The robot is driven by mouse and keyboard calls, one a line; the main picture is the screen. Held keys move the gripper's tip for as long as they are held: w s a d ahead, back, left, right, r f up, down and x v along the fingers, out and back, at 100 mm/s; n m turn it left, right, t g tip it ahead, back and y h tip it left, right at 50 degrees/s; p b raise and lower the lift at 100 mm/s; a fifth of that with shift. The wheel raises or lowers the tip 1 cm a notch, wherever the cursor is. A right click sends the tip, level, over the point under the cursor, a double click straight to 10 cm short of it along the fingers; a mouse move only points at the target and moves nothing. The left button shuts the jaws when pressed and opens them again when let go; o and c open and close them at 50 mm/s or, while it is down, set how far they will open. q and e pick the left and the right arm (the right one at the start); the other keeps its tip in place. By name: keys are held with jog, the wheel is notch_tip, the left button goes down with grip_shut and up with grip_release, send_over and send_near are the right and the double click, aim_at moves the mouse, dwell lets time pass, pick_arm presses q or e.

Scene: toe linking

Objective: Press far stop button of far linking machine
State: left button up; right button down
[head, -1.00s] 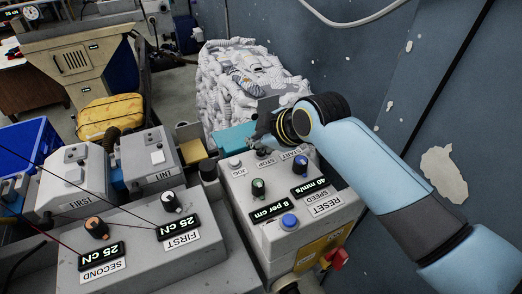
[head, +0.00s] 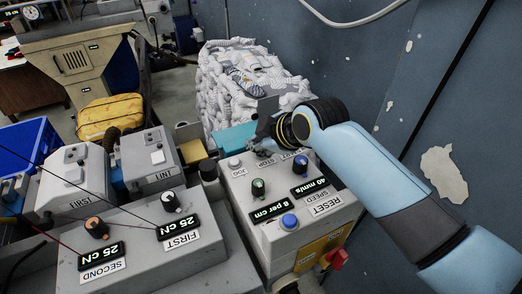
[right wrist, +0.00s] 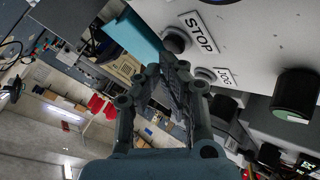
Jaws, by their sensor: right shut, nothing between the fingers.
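The far machine's grey control box (head: 295,232) stands right of centre, its sloped panel carrying buttons and knobs. In the right wrist view the stop button (right wrist: 176,41) is a dark round cap beside the STOP label (right wrist: 200,32). My right gripper (head: 262,148) is over the panel's far edge, shut and empty. In the right wrist view its fingertips (right wrist: 173,64) are close to the stop button; I cannot tell whether they touch. In the head view the gripper hides the stop button. My left gripper is not in view.
The JOG button (head: 235,162), a green knob (head: 258,187), a blue knob (head: 300,165) and a blue RESET button (head: 289,221) share the panel. A teal part (head: 234,136) lies just behind. A heap of white socks (head: 245,80) and the blue wall (head: 320,50) stand beyond.

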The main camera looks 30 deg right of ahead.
aim_at(258, 153)
jog(key=shift+f, duration=0.45)
dwell(0.5)
jog(key=shift+r+p, duration=0.85)
notch_tip(258, 153, up, 5)
jog(key=p, duration=0.5)
jog(key=shift+r, duration=0.1)
dwell(0.8)
